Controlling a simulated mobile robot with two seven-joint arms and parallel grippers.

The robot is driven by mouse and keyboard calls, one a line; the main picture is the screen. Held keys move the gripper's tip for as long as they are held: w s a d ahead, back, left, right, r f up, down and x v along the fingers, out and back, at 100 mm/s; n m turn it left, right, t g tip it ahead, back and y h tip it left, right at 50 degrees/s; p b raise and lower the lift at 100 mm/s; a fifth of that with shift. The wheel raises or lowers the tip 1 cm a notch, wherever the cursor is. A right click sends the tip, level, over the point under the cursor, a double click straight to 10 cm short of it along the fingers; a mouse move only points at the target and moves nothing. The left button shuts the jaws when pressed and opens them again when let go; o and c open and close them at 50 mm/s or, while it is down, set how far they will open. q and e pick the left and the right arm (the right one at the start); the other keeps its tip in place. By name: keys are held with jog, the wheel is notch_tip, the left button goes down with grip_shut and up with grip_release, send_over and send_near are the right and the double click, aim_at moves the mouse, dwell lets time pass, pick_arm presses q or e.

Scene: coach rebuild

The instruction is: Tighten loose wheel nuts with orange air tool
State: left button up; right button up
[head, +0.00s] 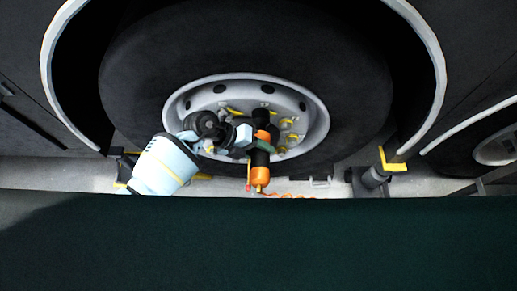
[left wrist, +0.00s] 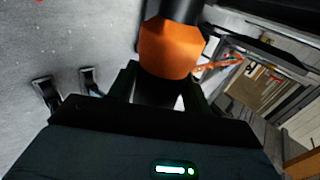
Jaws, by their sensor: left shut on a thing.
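The coach wheel (head: 245,82) fills the upper middle of the head view, with a pale rim and a hub ringed by nuts with yellow pointers (head: 290,137). My left gripper (head: 262,145) is in front of the lower hub, shut on the orange and black air tool (head: 261,178). The tool's orange end hangs down, and its black upper part covers some of the hub. The orange end (left wrist: 168,50) also shows between the fingers in the left wrist view. Whether the tool touches a nut is hidden. My right gripper is not in view.
A dark green surface (head: 260,245) spans the bottom of the head view. A stand with a yellow top (head: 375,177) is right of the wheel. An orange hose (head: 290,195) trails from the tool. The wheel arch edge (head: 437,75) curves around the tyre.

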aim_at(254, 172)
pick_arm(q)
jog(key=shift+w+d+r, duration=0.1)
jog(key=shift+w+r, duration=0.15)
jog(key=shift+r, duration=0.1)
grip_shut()
jog(key=shift+w, duration=0.1)
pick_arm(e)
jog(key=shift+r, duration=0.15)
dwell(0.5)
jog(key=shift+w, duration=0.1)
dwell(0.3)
pick_arm(q)
jog(key=shift+s+p, duration=0.4)
jog(key=shift+s+f+p, duration=0.1)
jog(key=shift+s+p, duration=1.8)
jog(key=shift+s, duration=1.6)
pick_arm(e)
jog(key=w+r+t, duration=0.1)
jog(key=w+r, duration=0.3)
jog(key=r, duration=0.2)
